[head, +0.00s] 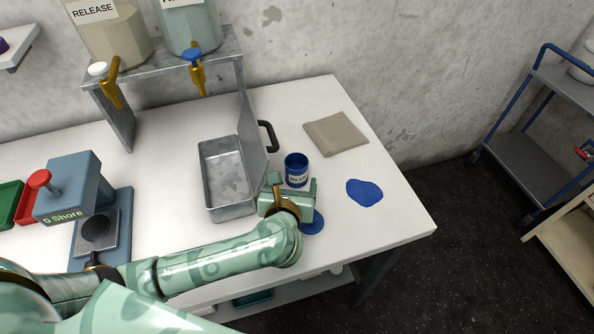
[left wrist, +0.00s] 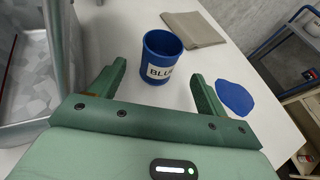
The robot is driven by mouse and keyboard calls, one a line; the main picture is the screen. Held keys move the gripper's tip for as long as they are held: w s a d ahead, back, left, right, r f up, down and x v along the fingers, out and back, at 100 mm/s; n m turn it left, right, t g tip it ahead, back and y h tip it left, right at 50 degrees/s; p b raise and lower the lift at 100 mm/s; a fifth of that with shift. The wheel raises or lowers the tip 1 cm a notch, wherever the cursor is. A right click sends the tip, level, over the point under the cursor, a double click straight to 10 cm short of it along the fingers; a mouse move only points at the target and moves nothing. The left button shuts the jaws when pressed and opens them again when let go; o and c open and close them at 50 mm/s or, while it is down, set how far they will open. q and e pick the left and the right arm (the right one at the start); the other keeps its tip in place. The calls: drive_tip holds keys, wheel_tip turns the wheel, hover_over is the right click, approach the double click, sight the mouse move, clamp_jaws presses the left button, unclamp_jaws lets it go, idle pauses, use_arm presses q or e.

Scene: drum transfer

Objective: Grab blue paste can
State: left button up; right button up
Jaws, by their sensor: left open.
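The blue paste can (head: 296,170) stands upright on the white table, with a white label reading BLUE on its side and its top open. My left gripper (head: 292,186) is just in front of the can. In the left wrist view the can (left wrist: 160,58) is beyond the fingertips of my open left gripper (left wrist: 158,74), roughly centred between the two fingers. The gripper holds nothing. A blue disc (head: 312,223), perhaps a lid, lies partly hidden under the gripper. My right gripper is not in view.
A metal tray (head: 214,210) with an upright plate stands just left of the can. A blue paste patch (head: 364,193) lies to the right, and a folded grey cloth (head: 336,134) behind. Dispensers stand on a metal shelf at the back.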

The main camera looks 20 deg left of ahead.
sight(295, 174)
use_arm(q)
drive_tip(key=shift+x, duration=0.95)
drive_tip(key=shift+w+f, duration=0.25)
drive_tip(key=shift+w, duration=0.35)
drive_tip(key=b+x, duration=0.1)
drive_tip(key=x, duration=0.4)
drive_tip(key=shift+a+f+b, duration=0.1)
drive_tip(key=shift+b, duration=0.2)
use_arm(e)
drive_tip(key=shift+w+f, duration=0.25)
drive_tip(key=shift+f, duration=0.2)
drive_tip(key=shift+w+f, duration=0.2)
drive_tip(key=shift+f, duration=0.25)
use_arm(q)
drive_tip(key=c, duration=1.2)
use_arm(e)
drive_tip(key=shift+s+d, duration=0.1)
